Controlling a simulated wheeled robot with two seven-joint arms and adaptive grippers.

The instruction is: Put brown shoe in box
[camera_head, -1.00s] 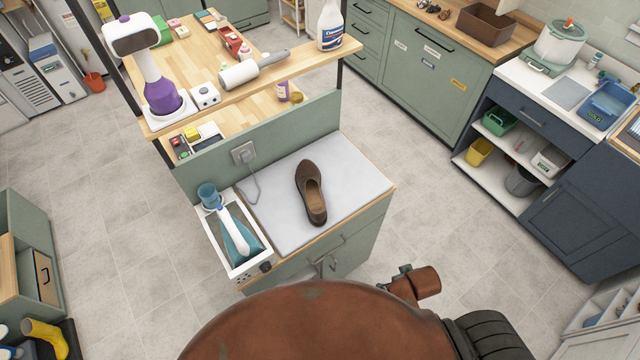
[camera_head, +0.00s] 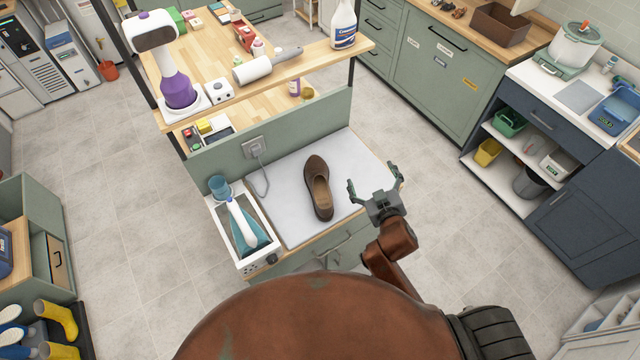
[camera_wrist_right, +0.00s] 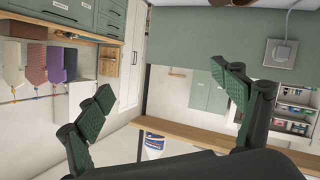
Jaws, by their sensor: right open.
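The brown shoe (camera_head: 318,187) lies on the white top of a small green cabinet (camera_head: 290,215), its toe pointing to the back and its open heel end toward me. My right gripper (camera_head: 372,187) is open and empty. It is to the right of the shoe, near the cabinet's right edge and apart from the shoe. In the right wrist view, the spread fingers (camera_wrist_right: 165,105) have nothing between them, and I cannot make out the shoe there. My left gripper is not in view. A brown open box (camera_head: 492,24) stands on the wooden counter at the back right.
A white tray (camera_head: 262,262) with a blue-and-white item is left of the shoe. A raised wooden shelf (camera_head: 290,68) with a spray bottle (camera_head: 344,24) stands behind the cabinet. Open floor (camera_head: 440,180) lies right of the cabinet.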

